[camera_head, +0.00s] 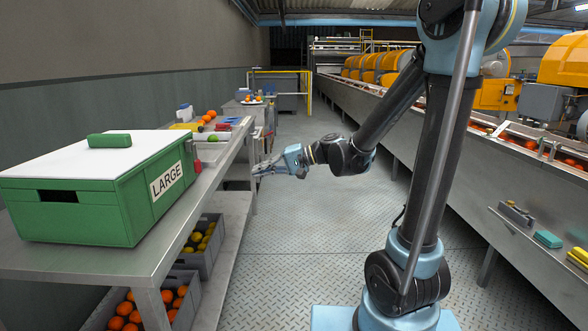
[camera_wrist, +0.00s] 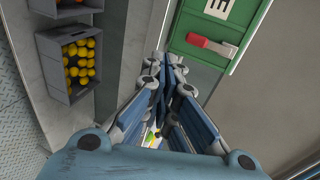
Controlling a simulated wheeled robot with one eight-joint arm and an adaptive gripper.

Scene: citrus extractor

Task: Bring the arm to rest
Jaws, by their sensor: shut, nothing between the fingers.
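My gripper (camera_head: 258,168) is in the middle of the head view, at the end of my outstretched arm, close to the edge of the workbench on the left. It points left, towards the bench. In the wrist view my gripper (camera_wrist: 171,62) has its fingers together with nothing between them. The metal workbench (camera_head: 90,262) is left of my gripper. A green box marked LARGE (camera_head: 75,215) with a white lid stands on it, apart from my gripper. Part of the green box (camera_wrist: 222,62) with a red latch shows in the wrist view.
A grey crate of yellow fruit (camera_head: 206,258) and a crate of oranges (camera_head: 190,318) sit below the bench top. A metal conveyor line (camera_head: 470,190) runs along the right, with sponges on its ledge. The plated floor (camera_head: 290,240) between is clear.

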